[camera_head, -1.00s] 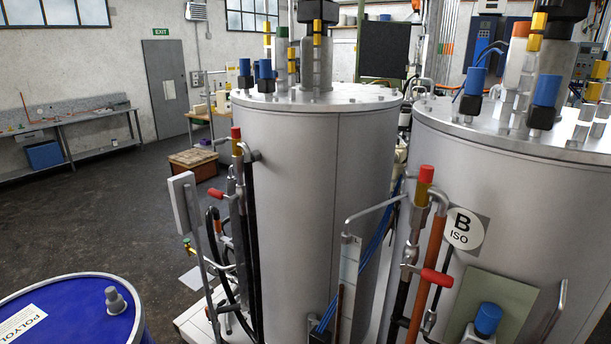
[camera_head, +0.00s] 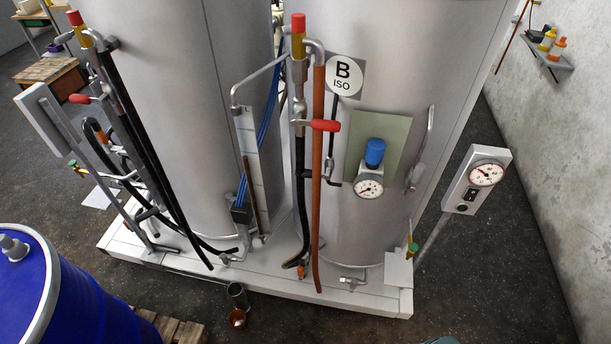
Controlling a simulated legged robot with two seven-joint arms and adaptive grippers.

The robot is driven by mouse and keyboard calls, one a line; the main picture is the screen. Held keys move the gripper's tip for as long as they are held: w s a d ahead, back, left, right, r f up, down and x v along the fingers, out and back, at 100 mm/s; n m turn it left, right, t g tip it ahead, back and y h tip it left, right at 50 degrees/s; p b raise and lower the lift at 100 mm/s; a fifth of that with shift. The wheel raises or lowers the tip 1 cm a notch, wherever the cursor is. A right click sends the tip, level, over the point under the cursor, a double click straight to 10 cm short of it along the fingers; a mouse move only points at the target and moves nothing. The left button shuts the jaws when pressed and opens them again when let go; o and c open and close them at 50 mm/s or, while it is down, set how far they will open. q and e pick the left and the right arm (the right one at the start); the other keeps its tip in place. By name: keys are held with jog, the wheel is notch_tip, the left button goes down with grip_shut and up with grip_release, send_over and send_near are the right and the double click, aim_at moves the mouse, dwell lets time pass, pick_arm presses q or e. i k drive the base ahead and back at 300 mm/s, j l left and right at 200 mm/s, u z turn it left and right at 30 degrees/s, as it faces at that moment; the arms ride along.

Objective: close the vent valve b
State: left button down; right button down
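The right-hand tank (camera_head: 400,60) carries a round "B ISO" label (camera_head: 344,77). Left of the label stands a vertical pipe assembly with a red-and-yellow top (camera_head: 298,38). Lower on it, a valve with a red lever (camera_head: 325,125) shows; the lever points right, crosswise to the upright pipe. No label marks which fitting is vent valve b, so I cannot tell. A similar red lever (camera_head: 79,98) is on the left tank (camera_head: 190,110). Neither of my grippers is in view.
A blue drum (camera_head: 75,295) stands at the lower left by a wooden pallet (camera_head: 180,328). Both tanks stand on a pale plinth (camera_head: 270,285). A gauge box (camera_head: 477,180) on a post stands right of tank B. Dark floor is clear at the right, before the wall.

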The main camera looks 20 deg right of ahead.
aim_at(418, 174)
jog(key=z, duration=1.7)
